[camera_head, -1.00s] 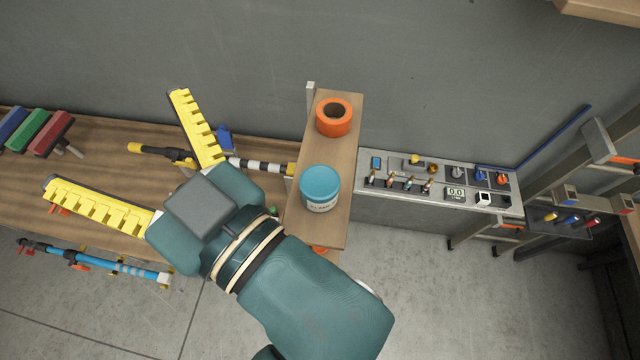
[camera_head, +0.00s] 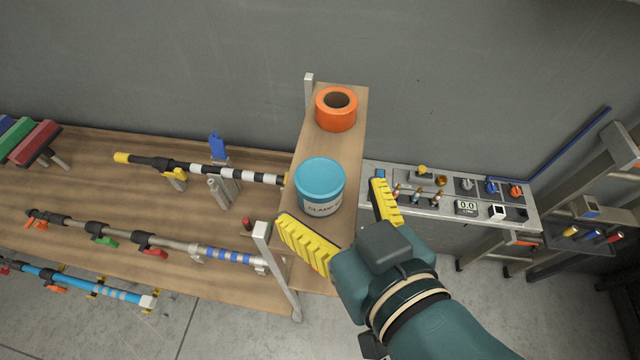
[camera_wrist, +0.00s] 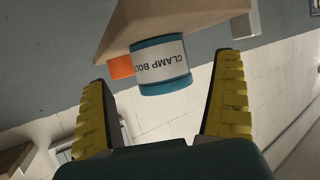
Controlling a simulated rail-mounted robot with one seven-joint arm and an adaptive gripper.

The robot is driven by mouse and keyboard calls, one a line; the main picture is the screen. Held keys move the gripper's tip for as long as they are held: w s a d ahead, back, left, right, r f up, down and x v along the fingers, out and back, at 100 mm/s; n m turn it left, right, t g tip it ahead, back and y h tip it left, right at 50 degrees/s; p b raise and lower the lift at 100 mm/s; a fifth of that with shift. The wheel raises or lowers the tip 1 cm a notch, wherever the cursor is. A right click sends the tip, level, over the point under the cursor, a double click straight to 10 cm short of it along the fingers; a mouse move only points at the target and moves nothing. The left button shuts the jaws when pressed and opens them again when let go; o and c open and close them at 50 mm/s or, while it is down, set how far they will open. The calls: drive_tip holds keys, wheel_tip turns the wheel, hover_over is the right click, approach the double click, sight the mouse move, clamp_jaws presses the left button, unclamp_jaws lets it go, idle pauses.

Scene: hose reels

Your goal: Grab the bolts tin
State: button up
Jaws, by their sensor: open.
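The bolts tin (camera_head: 319,188) is a round tin with a blue lid and a white label. It stands upright on a narrow raised wooden shelf. In the wrist view the tin (camera_wrist: 161,64) appears upside down, and its label reads "CLAMP BO…", the rest being cut off. My gripper (camera_head: 336,215) is open, its two yellow ribbed fingers spread at the near and right side of the tin. In the wrist view the tin lies beyond and between the fingers. Nothing is held, and I see no clear contact with the tin.
An orange tape roll (camera_head: 336,110) sits behind the tin on the same shelf (camera_head: 318,143). A metal post (camera_head: 276,268) rises at the shelf's near left. Rods lie on the wooden bench (camera_head: 120,220) to the left; a control panel (camera_head: 450,195) is at right.

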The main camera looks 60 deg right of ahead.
sight(319, 187)
drive_tip(key=x, duration=0.4)
drive_tip(key=shift+w+d, duration=0.1)
drive_tip(key=shift+w, duration=0.15)
drive_tip(key=c, duration=1.3)
drive_tip(key=shift+r, duration=0.1)
drive_tip(key=shift+c, duration=0.2)
